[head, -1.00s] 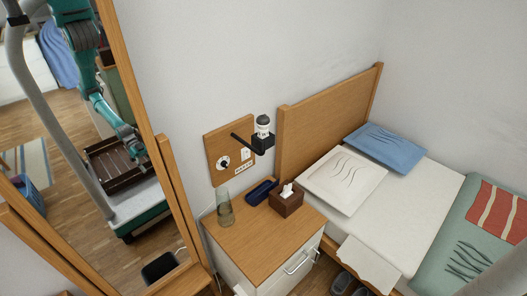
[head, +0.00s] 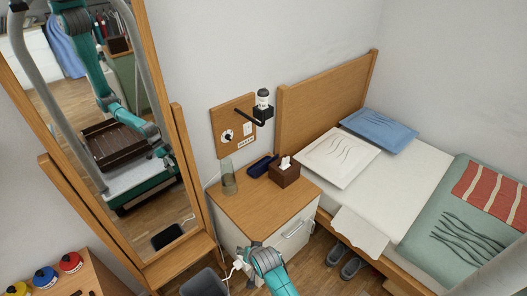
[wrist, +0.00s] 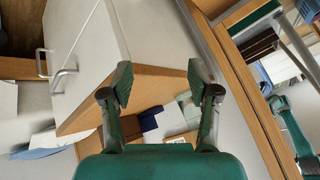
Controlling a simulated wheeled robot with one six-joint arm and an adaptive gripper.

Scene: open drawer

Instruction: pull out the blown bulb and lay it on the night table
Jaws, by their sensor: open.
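A white, rounded bulb-like piece with a darker top (head: 263,98) stands upright in a black holder (head: 263,113) on a wall arm above the night table; I cannot tell its condition. The night table (head: 243,208) has a wooden top and white drawer fronts. My gripper (wrist: 160,82) is open and empty in the wrist view, its two fingers spread before the night table's top and drawer side. In the head view, my arm reaches in at the bottom, below and apart from the bulb. I cannot make out the bulb in the wrist view.
On the night table are a glass (head: 228,178), a dark blue case (head: 262,166) and a tissue box (head: 284,174); its front top is clear. A wooden-framed mirror (head: 178,140) stands left, the bed (head: 405,185) right. Slippers (head: 345,262) lie on the floor.

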